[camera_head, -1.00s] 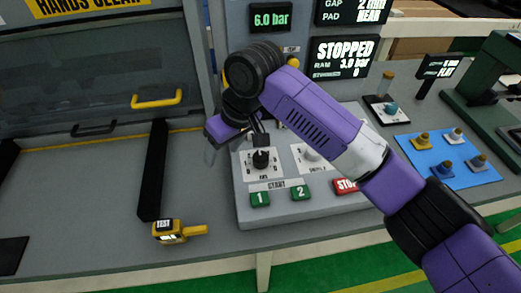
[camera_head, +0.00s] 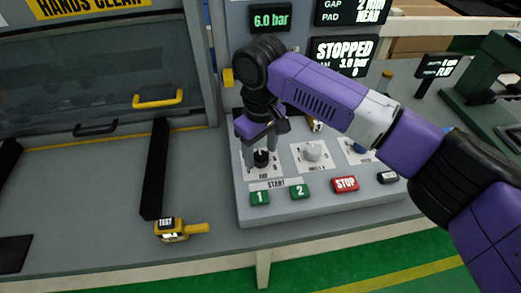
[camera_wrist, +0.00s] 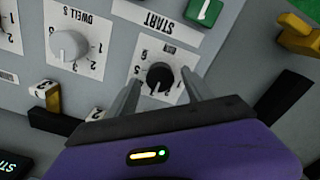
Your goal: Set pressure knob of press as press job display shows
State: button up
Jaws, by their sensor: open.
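The black pressure knob (camera_head: 261,157) is on the left dial of the press control panel. In the wrist view the knob (camera_wrist: 160,77) sits on a white plate with printed numbers. My gripper (camera_head: 262,149) is over this dial. In the wrist view my gripper (camera_wrist: 160,90) is open, one finger on each side of the knob; contact cannot be told. The upper display (camera_head: 270,17) reads 6.0 bar. The status display (camera_head: 343,55) reads STOPPED and 3.0 bar, its lower left partly hidden by my arm.
Below are green buttons 1 (camera_head: 260,197) and 2 (camera_head: 300,191) and a red STOP button (camera_head: 345,184). A yellow TEST tool (camera_head: 172,231) lies on the bench at left.

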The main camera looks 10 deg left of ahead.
jog(key=shift+f, duration=0.3)
grip_shut()
jog(key=n+p, duration=0.1)
jog(key=n, duration=0.2)
jog(key=shift+s+r+p, duration=0.1)
jog(key=shift+p, duration=0.25)
jog(key=n+p, duration=0.1)
jog(key=n, duration=0.3)
jog(key=shift+n, duration=0.5)
